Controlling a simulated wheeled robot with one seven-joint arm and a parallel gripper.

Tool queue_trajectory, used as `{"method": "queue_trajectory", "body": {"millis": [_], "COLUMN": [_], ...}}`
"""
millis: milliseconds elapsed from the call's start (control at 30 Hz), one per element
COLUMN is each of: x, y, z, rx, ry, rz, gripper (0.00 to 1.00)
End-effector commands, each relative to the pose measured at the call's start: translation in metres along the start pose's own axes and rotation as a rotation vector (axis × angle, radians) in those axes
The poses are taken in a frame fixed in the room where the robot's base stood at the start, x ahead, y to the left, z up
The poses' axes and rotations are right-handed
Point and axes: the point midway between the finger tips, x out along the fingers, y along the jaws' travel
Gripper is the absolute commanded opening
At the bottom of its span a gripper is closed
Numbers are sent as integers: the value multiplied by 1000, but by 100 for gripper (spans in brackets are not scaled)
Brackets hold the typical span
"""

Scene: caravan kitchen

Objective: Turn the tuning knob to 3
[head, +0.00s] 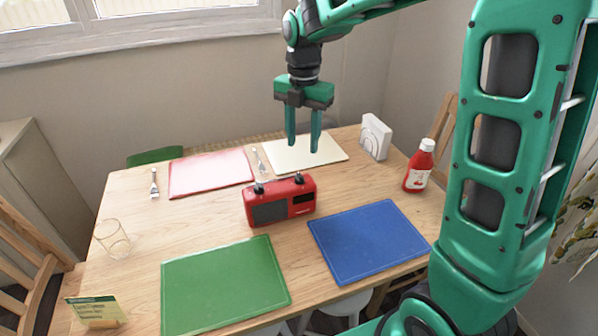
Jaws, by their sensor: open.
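A red radio (279,201) with a dark speaker grille stands upright near the middle of the wooden table. Two small dark knobs stick up from its top, a left knob (259,187) and a right knob (298,178). Which one is the tuning knob, and any scale or numbers, are too small to tell. My gripper (303,146) points down above the far side of the table, above and behind the radio in the picture. Its two green fingers are apart with nothing between them. It does not touch the radio.
The table (140,220) holds a red mat (210,173), a cream mat (300,155), a green mat (225,285) and a blue mat (368,242). A ketchup bottle (419,168) and a white napkin holder (375,138) stand right. A glass (112,239) stands left.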

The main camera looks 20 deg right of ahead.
Motion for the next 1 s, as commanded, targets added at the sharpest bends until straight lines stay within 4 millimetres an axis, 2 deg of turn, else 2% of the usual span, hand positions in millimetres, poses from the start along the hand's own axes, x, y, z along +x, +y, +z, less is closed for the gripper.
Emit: {"method": "queue_trajectory", "body": {"millis": [100,267,700,1000], "x": [4,18,91,109], "y": [8,9,8,8], "z": [-2,-2,-2,-2], "rx": [-61,-69,-65,-65], "ry": [3,3,4,2], "rz": [0,-1,-2,1], "gripper": [41,41,41,41]}}
